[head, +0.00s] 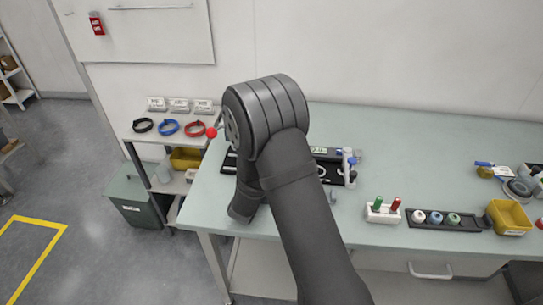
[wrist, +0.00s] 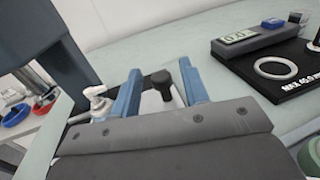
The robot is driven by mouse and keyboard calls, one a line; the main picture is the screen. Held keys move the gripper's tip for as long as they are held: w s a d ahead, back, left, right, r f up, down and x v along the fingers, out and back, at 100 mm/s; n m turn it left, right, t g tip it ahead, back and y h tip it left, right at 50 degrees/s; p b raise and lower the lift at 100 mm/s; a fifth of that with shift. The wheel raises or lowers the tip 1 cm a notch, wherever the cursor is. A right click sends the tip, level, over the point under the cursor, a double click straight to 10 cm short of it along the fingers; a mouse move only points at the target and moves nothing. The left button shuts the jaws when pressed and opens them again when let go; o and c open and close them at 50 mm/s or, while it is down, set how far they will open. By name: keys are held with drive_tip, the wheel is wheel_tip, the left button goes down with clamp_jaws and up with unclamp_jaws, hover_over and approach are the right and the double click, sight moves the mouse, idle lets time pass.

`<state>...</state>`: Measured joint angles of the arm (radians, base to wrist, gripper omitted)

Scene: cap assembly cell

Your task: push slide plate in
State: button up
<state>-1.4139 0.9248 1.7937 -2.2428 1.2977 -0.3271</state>
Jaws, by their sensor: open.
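My gripper (wrist: 160,82) shows in the wrist view with its two blue fingers apart. A black knob (wrist: 163,86) on a pale part shows between and beyond the fingers; I cannot tell whether they touch it. The knob may belong to the slide plate, but the plate itself is not clearly visible. In the head view my dark arm hides the gripper and much of the black fixture (head: 333,170) on the bench.
A black gauge board (wrist: 292,82) with a pale ring and display lies right of the fingers. A white nozzle (wrist: 97,98) stands left. Coloured rings (head: 168,127) lie on a side shelf. A white holder (head: 383,213), black tray (head: 446,222) and yellow bin (head: 508,218) occupy the bench's right.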

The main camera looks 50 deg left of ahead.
drive_tip(key=shift+w+a, duration=0.35)
drive_tip(key=shift+w, duration=0.25)
clamp_jaws()
drive_tip(key=shift+s+a, duration=1.6)
unclamp_jaws()
drive_tip(key=v, duration=1.7)
drive_tip(key=shift+s+d, duration=0.1)
drive_tip(key=shift+s, duration=0.1)
